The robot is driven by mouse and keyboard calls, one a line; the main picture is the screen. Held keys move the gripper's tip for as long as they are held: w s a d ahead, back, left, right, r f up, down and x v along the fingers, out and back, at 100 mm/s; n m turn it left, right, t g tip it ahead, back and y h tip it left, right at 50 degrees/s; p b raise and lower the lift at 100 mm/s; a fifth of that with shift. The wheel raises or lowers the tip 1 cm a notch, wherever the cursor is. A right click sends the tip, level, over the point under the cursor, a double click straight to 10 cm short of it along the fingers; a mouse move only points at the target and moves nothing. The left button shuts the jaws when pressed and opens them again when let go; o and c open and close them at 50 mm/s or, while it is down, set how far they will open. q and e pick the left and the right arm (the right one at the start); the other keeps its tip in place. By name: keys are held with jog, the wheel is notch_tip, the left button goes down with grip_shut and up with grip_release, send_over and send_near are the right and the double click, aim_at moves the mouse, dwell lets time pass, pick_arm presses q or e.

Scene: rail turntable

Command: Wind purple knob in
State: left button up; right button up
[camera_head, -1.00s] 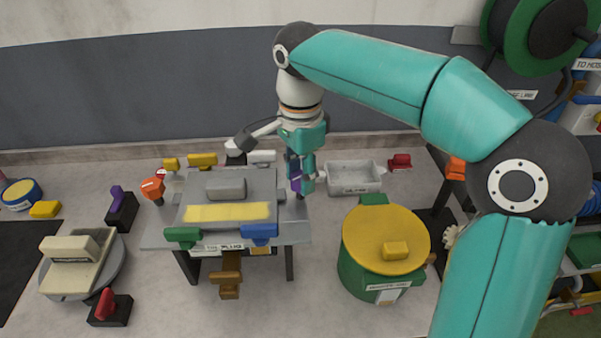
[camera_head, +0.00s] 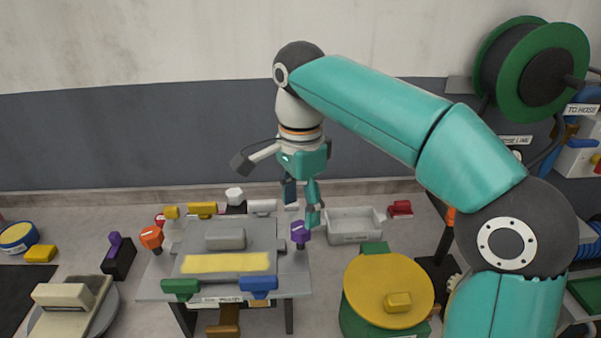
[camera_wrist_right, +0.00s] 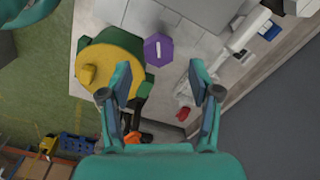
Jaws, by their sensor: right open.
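The purple knob (camera_head: 300,231) stands at the right side of the grey table (camera_head: 152,287), with a white mark on its top. In the right wrist view the purple knob (camera_wrist_right: 158,49) shows as a hexagon beyond the fingertips, between their lines. My right gripper (camera_head: 301,203) is open and empty, pointing down above and behind the knob, apart from it. Its two spread fingers also show in the right wrist view (camera_wrist_right: 160,78). The knob's shaft is mostly hidden. My left gripper is not in view.
An orange knob (camera_head: 151,238) stands at the table's left. Green (camera_head: 180,288) and blue (camera_head: 258,285) handles sit along its front. A grey tray (camera_head: 352,237) and a green drum with a yellow lid (camera_head: 372,290) stand to the right. Bare floor lies between.

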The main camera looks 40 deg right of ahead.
aim_at(301, 227)
notch_tip(301, 227, up, 7)
dwell(0.4)
jog(key=shift+s, duration=0.1)
dwell(0.4)
